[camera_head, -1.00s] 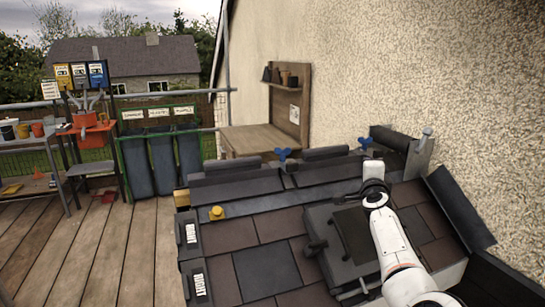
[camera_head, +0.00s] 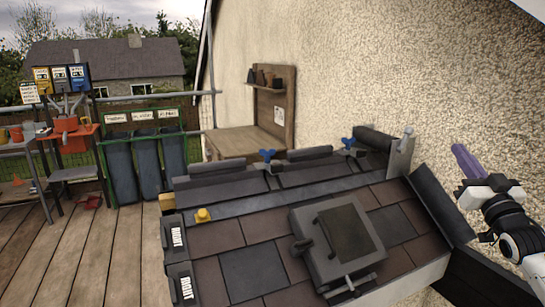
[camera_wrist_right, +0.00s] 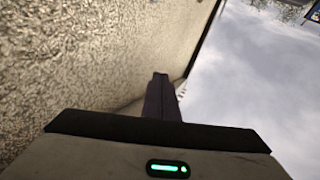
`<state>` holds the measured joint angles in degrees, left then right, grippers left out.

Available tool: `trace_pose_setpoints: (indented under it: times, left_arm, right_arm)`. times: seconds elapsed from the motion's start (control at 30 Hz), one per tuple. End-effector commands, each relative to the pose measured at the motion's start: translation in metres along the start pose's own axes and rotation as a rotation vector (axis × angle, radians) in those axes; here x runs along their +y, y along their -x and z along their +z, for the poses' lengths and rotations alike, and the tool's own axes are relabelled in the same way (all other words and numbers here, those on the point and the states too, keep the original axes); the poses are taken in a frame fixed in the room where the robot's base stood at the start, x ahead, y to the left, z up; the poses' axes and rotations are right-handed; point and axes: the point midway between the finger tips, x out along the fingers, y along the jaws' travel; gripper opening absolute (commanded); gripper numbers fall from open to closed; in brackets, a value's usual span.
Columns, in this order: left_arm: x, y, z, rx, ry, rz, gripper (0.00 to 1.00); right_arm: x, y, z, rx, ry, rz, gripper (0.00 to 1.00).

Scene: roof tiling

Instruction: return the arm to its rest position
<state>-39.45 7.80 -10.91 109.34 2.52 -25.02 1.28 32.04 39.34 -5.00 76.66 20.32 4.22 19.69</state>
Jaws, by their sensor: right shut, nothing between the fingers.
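My right gripper (camera_head: 458,152) is at the right of the head view, raised in front of the rough wall and beyond the right edge of the roof section. Its dark fingers are together, point up and to the left, and hold nothing. In the right wrist view the shut fingers (camera_wrist_right: 160,95) stand out against wall and sky. My right forearm and wrist show at the right edge of the head view. My left gripper is not in view.
The tiled roof section (camera_head: 215,238) carries a hatch (camera_head: 345,238), a yellow knob (camera_head: 203,215) and blue clamps (camera_head: 267,155) along the ridge. A dark flashing piece (camera_head: 440,205) stands up at its right edge. The pebbled wall (camera_head: 400,70) is close behind my gripper.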

Motion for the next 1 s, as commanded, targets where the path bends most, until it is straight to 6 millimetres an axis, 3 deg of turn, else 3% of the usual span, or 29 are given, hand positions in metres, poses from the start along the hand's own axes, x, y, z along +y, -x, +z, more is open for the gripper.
trace_pose_setpoints:
  times: [0.03, 0.17, 0.4, 0.67, 0.87, 1.0]
  left_arm:
    - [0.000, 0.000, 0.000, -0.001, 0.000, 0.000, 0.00]
    - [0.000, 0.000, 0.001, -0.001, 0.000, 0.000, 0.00]
    - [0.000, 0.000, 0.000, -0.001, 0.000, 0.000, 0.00]
    - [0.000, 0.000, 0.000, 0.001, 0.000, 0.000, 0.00]
    - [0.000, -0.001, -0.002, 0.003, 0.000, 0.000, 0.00]
    - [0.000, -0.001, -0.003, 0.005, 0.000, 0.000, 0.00]
  right_arm:
    - [-0.006, 0.006, 0.009, -0.038, 0.060, -0.024, 0.00]
    - [0.014, 0.008, 0.045, -0.197, 0.265, 0.041, 0.00]
    - [0.067, 0.035, 0.097, -0.516, 0.670, 0.142, 0.00]
    - [-0.015, 0.112, 0.206, -0.629, 0.579, -0.014, 0.00]
    - [-0.087, 0.212, 0.285, -0.756, 0.482, -0.133, 0.00]
    - [-0.139, 0.298, 0.325, -0.853, 0.391, -0.204, 0.00]
